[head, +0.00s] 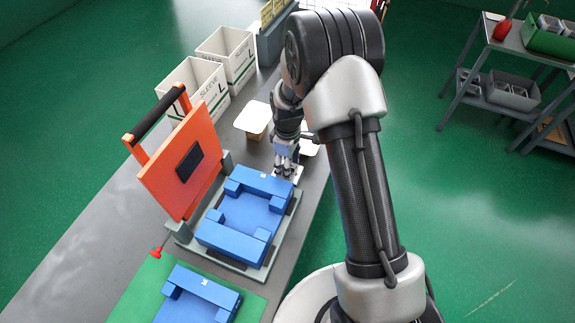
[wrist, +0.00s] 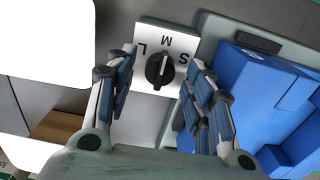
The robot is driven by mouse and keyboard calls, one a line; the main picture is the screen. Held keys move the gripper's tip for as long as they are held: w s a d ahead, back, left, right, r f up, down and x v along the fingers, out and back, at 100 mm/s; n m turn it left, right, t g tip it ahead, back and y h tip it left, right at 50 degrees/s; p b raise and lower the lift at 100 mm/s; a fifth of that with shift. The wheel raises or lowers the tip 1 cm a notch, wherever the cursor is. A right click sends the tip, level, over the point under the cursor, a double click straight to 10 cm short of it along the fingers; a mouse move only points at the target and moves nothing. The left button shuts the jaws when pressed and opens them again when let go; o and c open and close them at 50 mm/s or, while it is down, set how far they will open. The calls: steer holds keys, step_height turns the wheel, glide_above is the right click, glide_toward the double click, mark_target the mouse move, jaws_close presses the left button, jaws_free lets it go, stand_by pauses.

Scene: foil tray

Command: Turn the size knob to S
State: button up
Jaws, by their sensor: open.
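The size knob (wrist: 159,71) is black and round with a raised grip bar. It sits on a white plate (wrist: 178,42) marked L, M and S. In the wrist view its bar runs nearly upright, roughly in line with M; which end is the pointer is hard to tell. My gripper (wrist: 160,66) is open, with its fingers on either side of the knob and gaps between them and it. In the head view my gripper (head: 285,163) points down beside the blue fixture, and the knob is hidden there.
A blue fixture (head: 270,184) on a grey base is close beside the gripper; its blue blocks (wrist: 250,95) fill the wrist view's right. An orange hinged lid (head: 180,165) stands raised. White sleeve boxes (head: 191,84) are behind. A white card on a brown block (head: 254,118) is nearby.

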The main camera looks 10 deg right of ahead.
steer(key=shift+f, duration=0.2)
steer(key=c, duration=1.1)
